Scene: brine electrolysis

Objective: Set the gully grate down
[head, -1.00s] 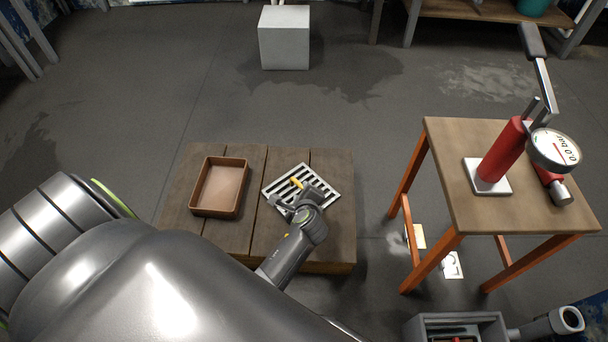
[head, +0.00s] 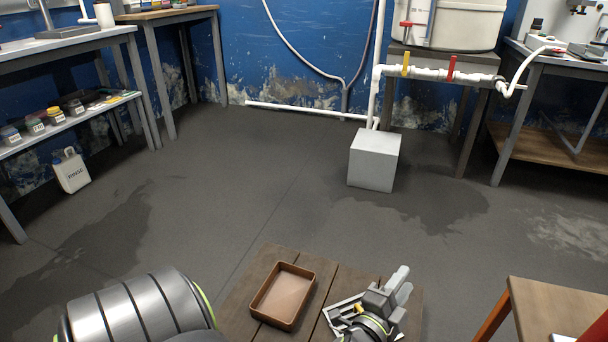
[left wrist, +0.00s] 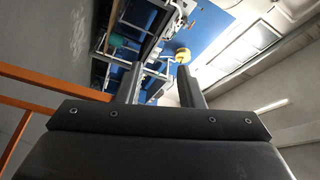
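The gully grate (head: 332,313) is a pale slotted plate on the low wooden platform (head: 248,300), right of the brown tray. A small yellow piece (head: 359,308) shows at it beside my wrist. My left gripper (head: 404,280) is in front of the grate in the head view and hides much of it. Its fingers point up and to the right, away from the plate. In the left wrist view my left gripper (left wrist: 160,78) has its fingers apart with nothing between them. My right gripper is not in view.
A brown tray (head: 283,293) sits on the platform. A pale grey block (head: 373,160) stands on the floor beyond. A wooden-topped table (head: 560,312) is at the right. A white bottle (head: 71,170) stands at the left. The floor between is clear.

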